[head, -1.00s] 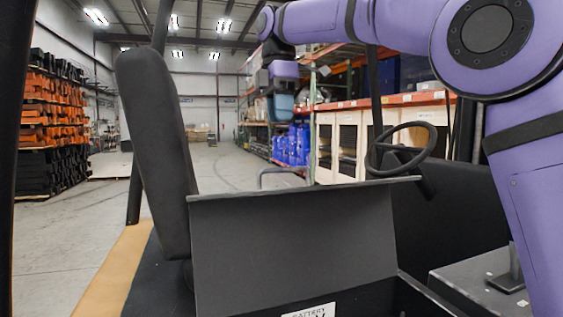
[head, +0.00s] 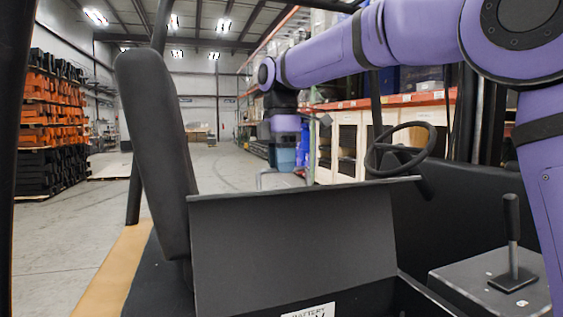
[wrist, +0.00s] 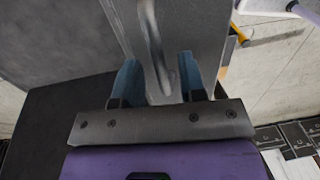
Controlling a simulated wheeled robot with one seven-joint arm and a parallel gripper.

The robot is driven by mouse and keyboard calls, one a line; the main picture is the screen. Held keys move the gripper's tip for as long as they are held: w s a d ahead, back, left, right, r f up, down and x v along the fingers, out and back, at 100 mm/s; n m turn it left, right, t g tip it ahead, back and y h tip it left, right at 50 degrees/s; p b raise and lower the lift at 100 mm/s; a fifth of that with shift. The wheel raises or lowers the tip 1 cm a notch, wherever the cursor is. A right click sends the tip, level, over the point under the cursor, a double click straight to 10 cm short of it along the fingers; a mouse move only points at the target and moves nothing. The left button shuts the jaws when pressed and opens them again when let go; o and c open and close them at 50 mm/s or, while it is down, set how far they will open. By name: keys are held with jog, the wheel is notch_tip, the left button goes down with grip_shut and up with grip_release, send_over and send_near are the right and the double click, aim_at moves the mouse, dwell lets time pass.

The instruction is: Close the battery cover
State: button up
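The battery cover (head: 295,245) is a dark grey panel standing raised behind an open dark compartment (head: 400,303). A white label with the word BATTERY (head: 308,311) shows at the bottom edge of the view. My gripper (head: 284,168) hangs beyond the cover's top edge, pointing down, with empty space between its fingers and the cover in the picture. In the wrist view its two blue fingers (wrist: 160,78) are spread apart. A grey surface with a curved bar (wrist: 155,45) shows beyond and between them; I cannot tell whether it is the cover. No grip on anything shows.
A black seat back (head: 155,140) stands left of the cover. A steering wheel (head: 400,150) and a black lever (head: 512,245) stand to the right. Shelving (head: 345,140) stands farther back, and open floor lies at the left.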

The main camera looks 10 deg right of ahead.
grip_shut()
jog(key=shift+s, duration=0.1)
